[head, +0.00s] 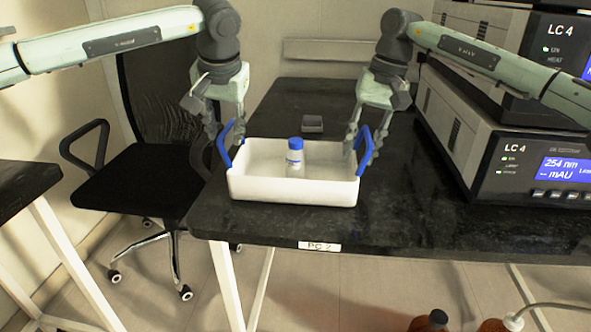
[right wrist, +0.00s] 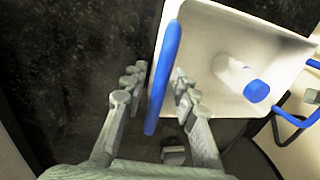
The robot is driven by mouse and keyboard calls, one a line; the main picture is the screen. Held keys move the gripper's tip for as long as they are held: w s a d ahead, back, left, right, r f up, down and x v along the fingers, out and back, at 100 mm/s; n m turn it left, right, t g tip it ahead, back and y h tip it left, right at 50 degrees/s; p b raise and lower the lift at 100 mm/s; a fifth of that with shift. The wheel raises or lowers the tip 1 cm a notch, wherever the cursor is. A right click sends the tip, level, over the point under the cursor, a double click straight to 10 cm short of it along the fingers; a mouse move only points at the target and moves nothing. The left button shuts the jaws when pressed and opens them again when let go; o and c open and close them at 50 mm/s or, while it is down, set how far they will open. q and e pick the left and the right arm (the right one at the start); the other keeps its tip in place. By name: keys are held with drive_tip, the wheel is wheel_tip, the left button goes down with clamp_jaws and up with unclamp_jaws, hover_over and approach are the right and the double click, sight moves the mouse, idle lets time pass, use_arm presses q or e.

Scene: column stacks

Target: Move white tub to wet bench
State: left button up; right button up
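The white tub (head: 292,190) stands on the black bench top near its front left corner, with a blue handle at each end. A white bottle with a blue cap (head: 295,158) stands upright inside it. My left gripper (head: 225,135) is at the left handle (head: 222,150), its fingers apart around it. My right gripper (head: 366,143) is at the right handle (head: 364,150). In the right wrist view my right gripper (right wrist: 155,92) is open, with the blue handle (right wrist: 163,80) between its fingers and gaps on both sides.
Stacked LC 4 instruments (head: 500,150) stand on the bench at the right. A small grey item (head: 312,123) lies behind the tub. A black office chair (head: 150,185) is left of the bench, with another dark table (head: 22,185) at the far left. Brown bottles (head: 432,322) are on the floor.

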use_arm(q)
drive_tip(key=shift+w+f, duration=0.2)
drive_tip(key=shift+f, duration=0.25)
use_arm(e)
drive_tip(key=shift+a+f, duration=0.1)
drive_tip(key=shift+f, duration=0.35)
use_arm(q)
drive_tip(key=c, duration=0.7)
use_arm(e)
clamp_jaws()
use_arm(q)
clamp_jaws()
